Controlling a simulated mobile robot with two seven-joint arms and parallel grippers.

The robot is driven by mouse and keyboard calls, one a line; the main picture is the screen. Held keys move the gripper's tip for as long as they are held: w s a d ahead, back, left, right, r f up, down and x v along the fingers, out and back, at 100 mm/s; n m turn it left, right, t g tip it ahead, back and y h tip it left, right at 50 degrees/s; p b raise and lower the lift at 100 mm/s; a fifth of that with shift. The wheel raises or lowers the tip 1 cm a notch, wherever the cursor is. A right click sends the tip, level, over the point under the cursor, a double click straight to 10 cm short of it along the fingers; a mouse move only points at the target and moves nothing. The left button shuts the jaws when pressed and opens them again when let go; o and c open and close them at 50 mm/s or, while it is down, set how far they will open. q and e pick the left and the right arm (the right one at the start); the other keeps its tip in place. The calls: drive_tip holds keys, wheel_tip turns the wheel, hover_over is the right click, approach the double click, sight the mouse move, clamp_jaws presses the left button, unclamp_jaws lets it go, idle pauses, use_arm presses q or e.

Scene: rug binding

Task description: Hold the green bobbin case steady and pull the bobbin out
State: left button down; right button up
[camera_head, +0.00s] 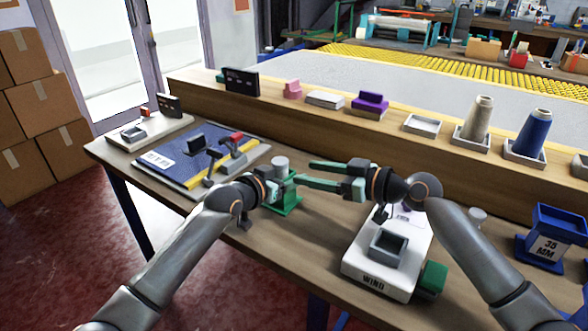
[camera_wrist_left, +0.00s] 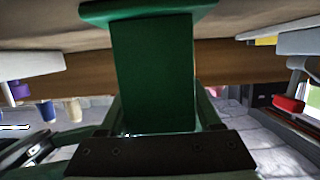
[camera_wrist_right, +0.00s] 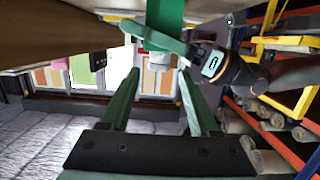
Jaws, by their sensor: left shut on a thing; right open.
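The green bobbin case (camera_head: 285,204) stands upright on the wooden table, with the grey bobbin (camera_head: 280,163) showing at its top. My left gripper (camera_head: 276,190) is shut on the case from the left. In the left wrist view the case (camera_wrist_left: 152,70) fills the space between the fingers. My right gripper (camera_head: 312,173) is open and empty, its fingers pointing left toward the bobbin from the right side. In the right wrist view the pale bobbin (camera_wrist_right: 157,46) and part of the green case (camera_wrist_right: 165,15) lie beyond the open fingertips, apart from them. A left-gripper finger partly covers the case there.
A white machine marked WIND (camera_head: 375,284) with a grey cup stands right of the case, below my right arm. A blue mat (camera_head: 170,165) with levers lies left. A blue 35 MM box (camera_head: 548,246) stands far right. A wooden ledge (camera_head: 330,125) with spools and small blocks runs behind.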

sight(287, 167)
drive_tip(key=x, duration=0.6)
drive_tip(key=shift+w+a, duration=0.1)
drive_tip(key=shift+a, duration=0.1)
clamp_jaws()
drive_tip(key=shift+c, duration=2.2)
unclamp_jaws()
clamp_jaws()
drive_tip(key=shift+r, duration=0.1)
wheel_tip(287, 167, up, 8)
drive_tip(key=shift+r, duration=0.15)
